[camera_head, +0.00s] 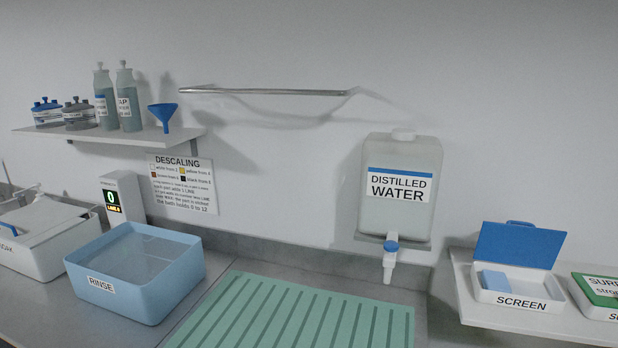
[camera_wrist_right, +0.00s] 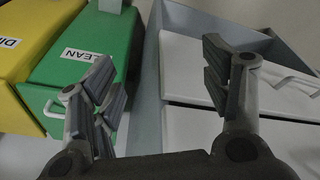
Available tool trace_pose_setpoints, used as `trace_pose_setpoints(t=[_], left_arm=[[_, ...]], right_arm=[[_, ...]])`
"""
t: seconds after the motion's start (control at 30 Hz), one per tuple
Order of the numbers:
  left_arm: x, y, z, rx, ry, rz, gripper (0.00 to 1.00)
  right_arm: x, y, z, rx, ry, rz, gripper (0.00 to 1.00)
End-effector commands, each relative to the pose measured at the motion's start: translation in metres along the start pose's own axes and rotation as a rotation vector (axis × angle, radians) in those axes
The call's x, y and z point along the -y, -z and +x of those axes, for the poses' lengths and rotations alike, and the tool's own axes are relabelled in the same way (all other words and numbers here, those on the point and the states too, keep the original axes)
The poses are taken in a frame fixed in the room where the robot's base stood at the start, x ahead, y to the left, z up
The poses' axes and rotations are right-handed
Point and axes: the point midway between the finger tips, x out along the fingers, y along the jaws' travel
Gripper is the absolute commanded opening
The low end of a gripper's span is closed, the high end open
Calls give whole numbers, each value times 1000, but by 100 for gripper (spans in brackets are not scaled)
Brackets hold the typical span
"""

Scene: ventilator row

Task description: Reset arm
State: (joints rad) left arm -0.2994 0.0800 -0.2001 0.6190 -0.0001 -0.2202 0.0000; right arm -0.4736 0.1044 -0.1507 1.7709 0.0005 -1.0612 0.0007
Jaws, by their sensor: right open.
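My right gripper (camera_wrist_right: 160,95) shows in the right wrist view with its two fingers apart and nothing between them. Behind it are a green bin (camera_wrist_right: 88,50) with a partly hidden label reading "LEAN" and a grey-framed unit with white drawer fronts (camera_wrist_right: 190,65). I cannot tell how far the gripper is from them. Neither gripper shows in the head view, and my left gripper is in neither view.
The head view shows a blue RINSE basin (camera_head: 165,290), a green ribbed mat (camera_head: 300,318), a distilled water tank (camera_head: 398,190) with a tap, and a SCREEN box (camera_head: 515,290) with its lid up. A yellow bin (camera_wrist_right: 35,35) stands beside the green one.

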Motion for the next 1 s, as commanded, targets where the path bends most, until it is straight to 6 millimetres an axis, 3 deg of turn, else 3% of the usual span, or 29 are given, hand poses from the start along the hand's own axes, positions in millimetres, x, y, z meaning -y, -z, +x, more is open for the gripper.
trace_pose_setpoints(t=[0.03, 0.2, 0.5, 0.8, 1.0], left_arm=[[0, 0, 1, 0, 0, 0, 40], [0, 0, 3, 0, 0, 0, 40], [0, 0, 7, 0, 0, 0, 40], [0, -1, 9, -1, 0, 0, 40], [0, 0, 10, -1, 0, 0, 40]], right_arm=[[1, -11, 20, 14, 1, -2, 71], [3, -50, 74, 41, 4, -8, 71], [7, -136, 146, 90, 9, -20, 71], [7, -217, 177, 127, 12, -29, 71], [7, -237, 180, 135, 12, -32, 71]])
